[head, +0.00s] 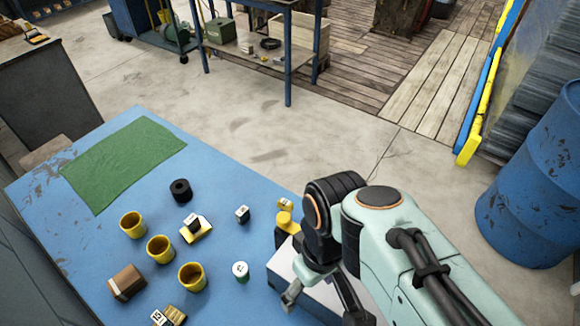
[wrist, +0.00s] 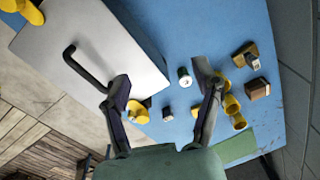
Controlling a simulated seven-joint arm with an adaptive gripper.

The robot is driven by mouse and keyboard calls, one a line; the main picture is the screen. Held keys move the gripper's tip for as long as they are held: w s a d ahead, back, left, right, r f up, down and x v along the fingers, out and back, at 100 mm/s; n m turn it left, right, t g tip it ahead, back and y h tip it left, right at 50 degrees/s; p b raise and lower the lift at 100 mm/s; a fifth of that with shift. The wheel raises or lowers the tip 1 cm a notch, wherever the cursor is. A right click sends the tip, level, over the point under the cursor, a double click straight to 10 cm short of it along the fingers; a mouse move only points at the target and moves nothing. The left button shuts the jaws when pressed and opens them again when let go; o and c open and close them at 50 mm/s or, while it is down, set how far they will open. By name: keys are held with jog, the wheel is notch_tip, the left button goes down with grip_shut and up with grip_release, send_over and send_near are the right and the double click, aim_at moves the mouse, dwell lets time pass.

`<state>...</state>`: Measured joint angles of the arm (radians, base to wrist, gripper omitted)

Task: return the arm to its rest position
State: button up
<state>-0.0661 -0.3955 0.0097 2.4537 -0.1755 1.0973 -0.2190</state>
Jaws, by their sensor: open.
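My gripper (head: 322,303) is at the lower middle of the head view, above the right end of a blue table (head: 75,240). Its two fingers are spread wide with nothing between them, and they also show in the wrist view (wrist: 163,78). Below it is a pale grey box or lid (head: 283,268), partly hidden by my arm. In the wrist view this grey piece (wrist: 125,50) has a black bar handle (wrist: 84,68). A white-topped green cylinder (head: 240,271) stands on the table left of my gripper, apart from it.
Three yellow cups (head: 160,249), a black ring (head: 180,190), a brown box (head: 126,283) and small labelled blocks (head: 242,214) stand on the table. A yellow knobbed piece (head: 287,222) is close by my arm. A green cloth (head: 125,160) lies far left. A blue drum (head: 530,190) stands right.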

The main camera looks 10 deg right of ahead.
jog(key=s+d+m, duration=0.1)
jog(key=m, duration=0.1)
jog(key=s+d+m, duration=0.1)
jog(key=s+m, duration=0.1)
jog(key=shift+s+f, duration=0.15)
jog(key=shift+s, duration=0.15)
